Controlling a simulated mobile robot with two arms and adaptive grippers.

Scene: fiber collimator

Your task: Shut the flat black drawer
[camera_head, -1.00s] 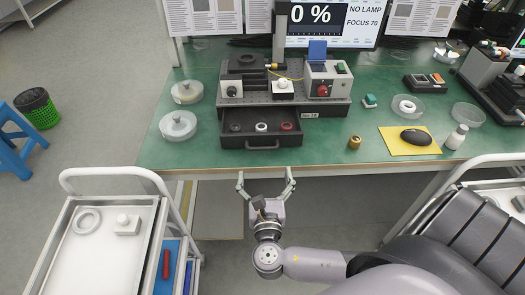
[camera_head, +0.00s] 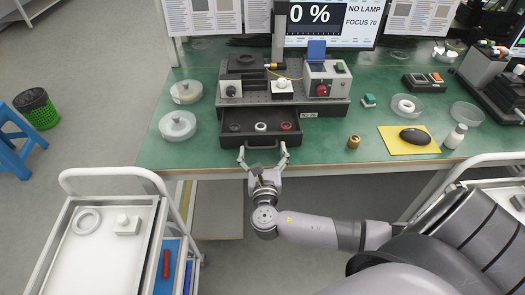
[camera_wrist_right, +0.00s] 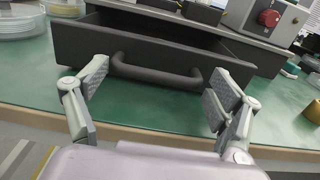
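The flat black drawer (camera_head: 234,141) is pulled out of the base of the optics bench on the green table. Inside it lie a dark ring, a white ring (camera_head: 261,127) and a red ring (camera_head: 286,126). My right gripper (camera_head: 263,158) is open in front of the drawer's bow handle (camera_head: 262,146). In the right wrist view the drawer front (camera_wrist_right: 85,50) and handle (camera_wrist_right: 155,73) show between the spread fingers (camera_wrist_right: 158,88). The fingers lie on either side of the handle, with no clear contact. My left gripper is not in view.
The green table (camera_head: 320,148) has its front edge just below the drawer. A brass cylinder (camera_head: 354,142) and a yellow mat (camera_head: 395,147) with a black mouse lie to the right. Round clear dishes (camera_head: 177,126) stand to the left. A white trolley (camera_head: 95,255) stands at lower left.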

